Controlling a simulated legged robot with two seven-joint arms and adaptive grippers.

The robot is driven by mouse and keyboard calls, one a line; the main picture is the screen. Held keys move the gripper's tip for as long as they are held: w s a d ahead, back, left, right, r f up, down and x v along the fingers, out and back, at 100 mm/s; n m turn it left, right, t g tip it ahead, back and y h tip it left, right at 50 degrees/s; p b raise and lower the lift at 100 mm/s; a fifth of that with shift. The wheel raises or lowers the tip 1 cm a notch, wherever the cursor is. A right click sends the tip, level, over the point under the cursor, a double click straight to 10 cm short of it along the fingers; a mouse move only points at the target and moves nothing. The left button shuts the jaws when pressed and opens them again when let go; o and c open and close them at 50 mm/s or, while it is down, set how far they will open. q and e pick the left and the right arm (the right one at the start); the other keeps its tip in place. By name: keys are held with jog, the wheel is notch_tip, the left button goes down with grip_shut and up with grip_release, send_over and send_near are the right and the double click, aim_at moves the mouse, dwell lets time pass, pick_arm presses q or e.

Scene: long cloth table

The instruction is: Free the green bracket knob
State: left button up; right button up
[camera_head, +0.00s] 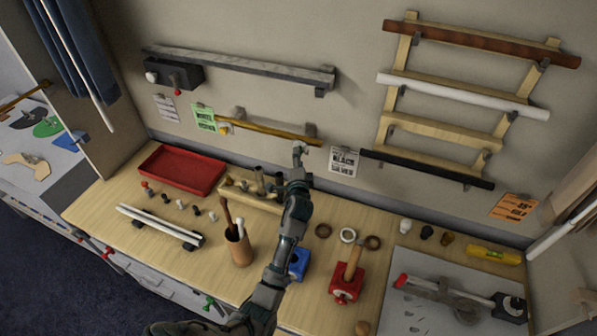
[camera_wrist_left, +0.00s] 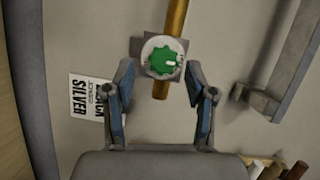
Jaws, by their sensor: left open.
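The green bracket knob (camera_wrist_left: 163,60) is a ridged green disc on a pale round collar, mounted on a grey bracket (camera_wrist_left: 149,44). The bracket holds a brass-coloured rod (camera_wrist_left: 176,16), which also shows on the wall in the head view (camera_head: 270,130). The green knob cannot be made out there. My right gripper is not in view.
A black-and-silver label (camera_head: 344,161) hangs right of the gripper. A wooden rack (camera_head: 484,130) holds more rods farther right. Below on the table stand a brown cup (camera_head: 239,252), a red tray (camera_head: 182,171) and a red block with a peg (camera_head: 345,288).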

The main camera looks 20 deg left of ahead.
pick_arm(q)
jog(key=v, duration=0.9)
jog(key=shift+f, duration=0.15)
